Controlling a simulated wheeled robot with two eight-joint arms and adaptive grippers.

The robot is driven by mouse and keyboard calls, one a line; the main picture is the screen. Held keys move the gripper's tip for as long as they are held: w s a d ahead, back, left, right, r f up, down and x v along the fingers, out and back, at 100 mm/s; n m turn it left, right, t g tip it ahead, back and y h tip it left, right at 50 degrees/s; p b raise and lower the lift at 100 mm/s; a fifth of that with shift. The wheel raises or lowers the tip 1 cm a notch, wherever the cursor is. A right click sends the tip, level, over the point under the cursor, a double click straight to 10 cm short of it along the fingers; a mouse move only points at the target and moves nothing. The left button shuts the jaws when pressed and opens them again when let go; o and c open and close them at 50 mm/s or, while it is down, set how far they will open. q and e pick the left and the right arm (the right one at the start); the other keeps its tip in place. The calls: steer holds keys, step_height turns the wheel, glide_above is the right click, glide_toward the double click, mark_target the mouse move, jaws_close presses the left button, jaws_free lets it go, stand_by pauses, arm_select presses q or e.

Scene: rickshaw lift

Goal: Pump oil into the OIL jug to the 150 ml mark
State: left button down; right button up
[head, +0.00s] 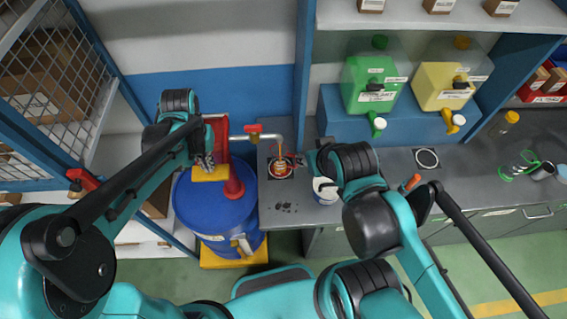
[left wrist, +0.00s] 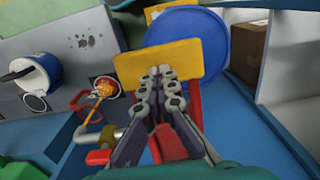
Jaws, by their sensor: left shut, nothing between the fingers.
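A blue drum (head: 208,213) carries a red hand pump (head: 233,183) with a yellow plate (head: 210,173). My left gripper (head: 205,162) is shut and empty over the yellow plate; its closed fingers (left wrist: 163,80) show against the plate (left wrist: 188,45) in the left wrist view.
A white and blue pot (head: 325,192) stands right of the jug, close to my right arm. Green (head: 372,85) and yellow (head: 445,85) dispensers stand on a blue step behind. The grey counter has an empty ringed mark (head: 427,158) farther right. A mesh cage stands left.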

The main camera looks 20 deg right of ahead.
arm_select(q)
steer(key=shift+f+b, duration=0.65)
steer(key=shift+f, duration=0.25)
steer(key=shift+r, duration=0.2)
step_height(320, 180, up, 11)
steer(key=p, duration=0.8)
steer(key=shift+f, duration=0.35)
